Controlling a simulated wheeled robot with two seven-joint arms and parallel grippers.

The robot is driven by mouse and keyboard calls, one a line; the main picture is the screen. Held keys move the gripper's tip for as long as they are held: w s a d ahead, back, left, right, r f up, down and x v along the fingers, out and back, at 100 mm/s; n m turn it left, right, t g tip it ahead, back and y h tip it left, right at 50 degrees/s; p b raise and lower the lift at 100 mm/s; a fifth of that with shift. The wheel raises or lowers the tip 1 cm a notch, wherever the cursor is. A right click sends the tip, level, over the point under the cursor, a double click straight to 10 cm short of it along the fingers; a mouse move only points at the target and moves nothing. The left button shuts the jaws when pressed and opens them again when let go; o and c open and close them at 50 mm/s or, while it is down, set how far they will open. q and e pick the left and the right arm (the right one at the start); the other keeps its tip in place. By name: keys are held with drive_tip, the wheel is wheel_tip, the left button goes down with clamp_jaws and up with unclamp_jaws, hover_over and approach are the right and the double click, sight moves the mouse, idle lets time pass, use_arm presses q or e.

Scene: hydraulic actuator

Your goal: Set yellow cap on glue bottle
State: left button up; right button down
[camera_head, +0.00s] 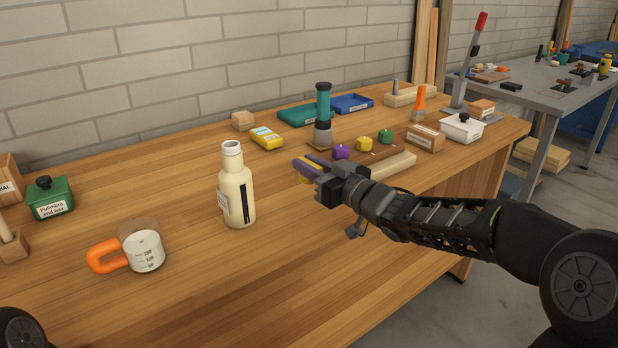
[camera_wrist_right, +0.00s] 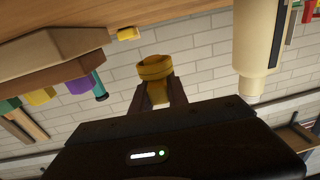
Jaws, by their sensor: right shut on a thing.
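The glue bottle (camera_head: 237,192) stands upright on the wooden bench, cream coloured, with an open white neck. It also shows at the upper right of the right wrist view (camera_wrist_right: 257,45), which looks upside down. My right gripper (camera_head: 304,171) is shut on the yellow cap (camera_wrist_right: 155,68), a round ring-like piece between the fingertips. My left gripper is out of view.
A measuring cup with an orange handle (camera_head: 146,252) stands left of the bottle, and a green box (camera_head: 50,198) farther left. Behind the gripper are a teal-and-black tool (camera_head: 323,112), a yellow box (camera_head: 266,138) and a rack with coloured knobs (camera_head: 375,153). The bench front is clear.

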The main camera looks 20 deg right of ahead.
sight(309, 162)
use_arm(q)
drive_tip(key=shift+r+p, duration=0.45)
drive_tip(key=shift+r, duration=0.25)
use_arm(e)
drive_tip(key=shift+r, duration=2.4)
